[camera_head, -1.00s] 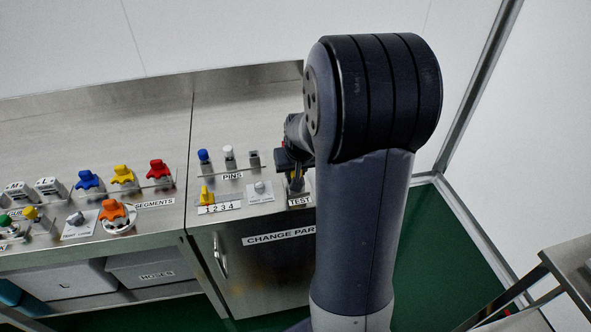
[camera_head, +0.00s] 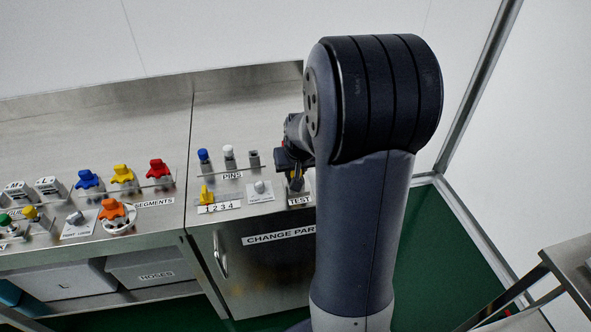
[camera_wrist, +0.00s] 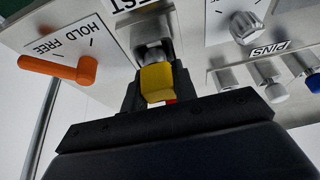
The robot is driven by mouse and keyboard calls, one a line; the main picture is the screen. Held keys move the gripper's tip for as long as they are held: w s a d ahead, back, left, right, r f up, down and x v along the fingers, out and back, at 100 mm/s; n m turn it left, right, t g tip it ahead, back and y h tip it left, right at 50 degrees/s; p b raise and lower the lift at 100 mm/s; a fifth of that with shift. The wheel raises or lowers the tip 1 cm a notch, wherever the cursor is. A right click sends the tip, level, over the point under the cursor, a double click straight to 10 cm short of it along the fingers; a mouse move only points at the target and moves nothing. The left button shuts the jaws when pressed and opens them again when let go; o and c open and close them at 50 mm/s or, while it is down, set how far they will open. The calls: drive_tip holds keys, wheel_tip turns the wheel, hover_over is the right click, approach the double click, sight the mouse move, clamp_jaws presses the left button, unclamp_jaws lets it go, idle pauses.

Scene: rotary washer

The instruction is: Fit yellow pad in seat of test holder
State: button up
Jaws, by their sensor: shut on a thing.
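The yellow pad (camera_wrist: 157,82) is between my gripper's dark fingers (camera_wrist: 157,90) in the wrist view, and the gripper is shut on it. The metal test holder (camera_wrist: 152,40) is directly beyond the pad, under the TEST label. The pad's far end lies against or very near the holder; I cannot tell whether it is in the seat. In the head view my gripper (camera_head: 294,168) is over the TEST spot at the right end of the bench, and my arm hides part of it.
An orange lever (camera_wrist: 62,69) on a HOLD/FREE plate is beside the holder. A pin row (camera_head: 228,157), a small knob (camera_head: 260,188) and a yellow piece (camera_head: 207,195) on a 1 2 3 4 plate are left of the holder. Coloured segment knobs (camera_head: 122,175) stand farther left.

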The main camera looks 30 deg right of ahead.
drive_tip(key=shift+s+a+f, duration=0.1)
drive_tip(key=shift+s+f, duration=0.3)
drive_tip(key=shift+f, duration=0.4)
drive_tip(key=o, duration=0.9)
drive_tip(key=shift+r, duration=0.1)
drive_tip(key=shift+o, duration=0.2)
drive_tip(key=shift+r, duration=0.55)
drive_tip(key=shift+o, duration=0.6)
drive_tip(key=v, duration=1)
drive_tip(key=shift+w+r, duration=0.2)
drive_tip(key=shift+r, duration=0.3)
drive_tip(key=x, duration=1.2)
drive_tip(key=shift+s, duration=0.15)
drive_tip(key=shift+r, duration=0.1)
